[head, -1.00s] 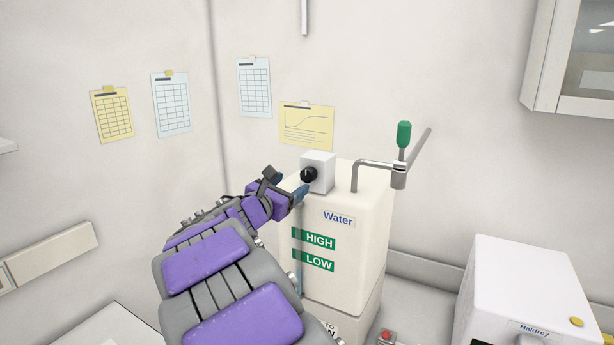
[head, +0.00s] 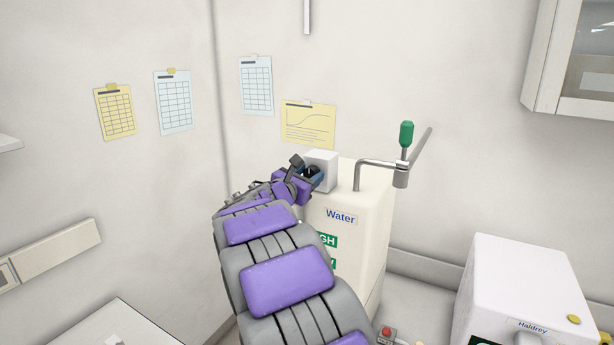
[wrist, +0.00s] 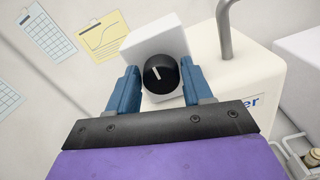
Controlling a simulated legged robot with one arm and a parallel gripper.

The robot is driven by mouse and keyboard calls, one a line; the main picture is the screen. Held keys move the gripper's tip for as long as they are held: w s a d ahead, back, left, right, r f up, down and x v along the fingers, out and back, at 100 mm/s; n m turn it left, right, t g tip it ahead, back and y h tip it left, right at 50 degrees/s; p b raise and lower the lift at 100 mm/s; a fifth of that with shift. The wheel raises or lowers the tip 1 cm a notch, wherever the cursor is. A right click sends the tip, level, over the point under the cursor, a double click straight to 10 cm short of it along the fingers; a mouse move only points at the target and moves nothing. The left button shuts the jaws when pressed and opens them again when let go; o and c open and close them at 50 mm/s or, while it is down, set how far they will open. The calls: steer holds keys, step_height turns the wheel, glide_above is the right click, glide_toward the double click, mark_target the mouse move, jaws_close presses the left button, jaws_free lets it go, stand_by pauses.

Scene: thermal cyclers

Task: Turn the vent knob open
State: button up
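The vent knob (wrist: 161,74) is a round black dial with a white pointer line, on the front of a small white box (head: 322,165). The box stands on top of the cream Water tank (head: 367,215). In the wrist view the pointer is tilted a little left of upright. My gripper (wrist: 158,84) is open, its two blue fingers on either side of the knob. A gap shows between the left finger and the knob; the right finger is close to it, and I cannot tell whether it touches. In the head view my gripper mostly hides the knob.
A bent metal pipe with a green-handled lever (head: 406,134) rises from the tank, right of the box. A white machine (head: 525,285) labelled Haldrey stands at lower right. Paper charts hang on the wall behind. A wall cabinet (head: 575,65) is at upper right.

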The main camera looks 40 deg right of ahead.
steer(key=shift+d+f, duration=0.1)
steer(key=c, duration=0.7)
steer(key=shift+o, duration=0.2)
steer(key=shift+f+b, duration=0.15)
steer(key=shift+b, duration=0.25)
steer(key=shift+m+b, duration=0.35)
steer(key=shift+m, duration=0.05)
steer(key=m+b, duration=0.3)
steer(key=b, duration=0.1)
steer(key=shift+f, duration=0.2)
steer(key=shift+d+f+m+b, duration=0.1)
steer(key=shift+m+b, duration=7)
steer(key=shift+b, duration=0.7)
